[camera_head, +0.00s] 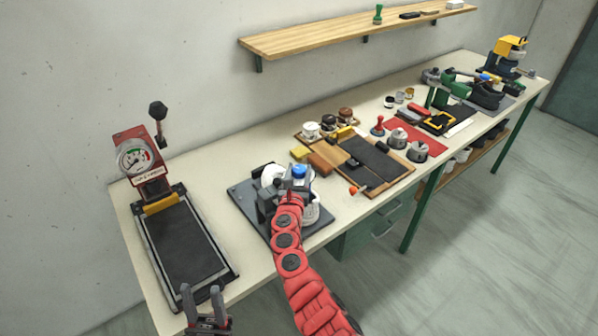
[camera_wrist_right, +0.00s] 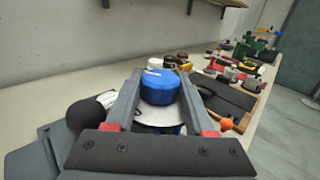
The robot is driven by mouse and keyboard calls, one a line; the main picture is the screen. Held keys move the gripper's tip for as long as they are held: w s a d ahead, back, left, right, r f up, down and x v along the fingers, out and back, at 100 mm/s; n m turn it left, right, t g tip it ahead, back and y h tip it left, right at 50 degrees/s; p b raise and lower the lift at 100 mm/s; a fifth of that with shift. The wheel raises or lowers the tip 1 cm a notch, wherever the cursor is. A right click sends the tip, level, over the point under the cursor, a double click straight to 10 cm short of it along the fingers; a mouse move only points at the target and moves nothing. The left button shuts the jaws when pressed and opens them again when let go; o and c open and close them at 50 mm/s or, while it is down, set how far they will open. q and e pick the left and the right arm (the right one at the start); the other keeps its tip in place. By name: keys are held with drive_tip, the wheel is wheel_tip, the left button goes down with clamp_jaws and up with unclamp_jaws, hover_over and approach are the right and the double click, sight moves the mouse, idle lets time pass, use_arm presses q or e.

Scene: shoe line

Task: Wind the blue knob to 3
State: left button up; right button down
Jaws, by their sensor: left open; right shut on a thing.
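The blue knob (camera_head: 299,171) sits on top of a light-coloured device on a dark base plate (camera_head: 240,200). In the right wrist view the blue knob (camera_wrist_right: 160,87) stands between the two fingers above a pale round disc (camera_wrist_right: 158,115). A small pale mark shows on its top; no numbers can be read. My right gripper (camera_head: 296,180) is shut on the blue knob, with its fingers on either side. My left gripper (camera_head: 205,302) is open and empty near the table's front left edge. The right gripper hides much of the device.
A press with a dial gauge (camera_head: 136,158) and dark pad stands at the left. A wooden tray (camera_head: 395,181) with tools lies to the right, with an orange ball (camera_head: 353,190) at its front. A wall shelf (camera_head: 330,32) hangs above the table.

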drive_tip(key=shift+c, duration=2)
unclamp_jaws()
drive_tip(key=shift+o, duration=0.7)
drive_tip(key=shift+y, duration=0.3)
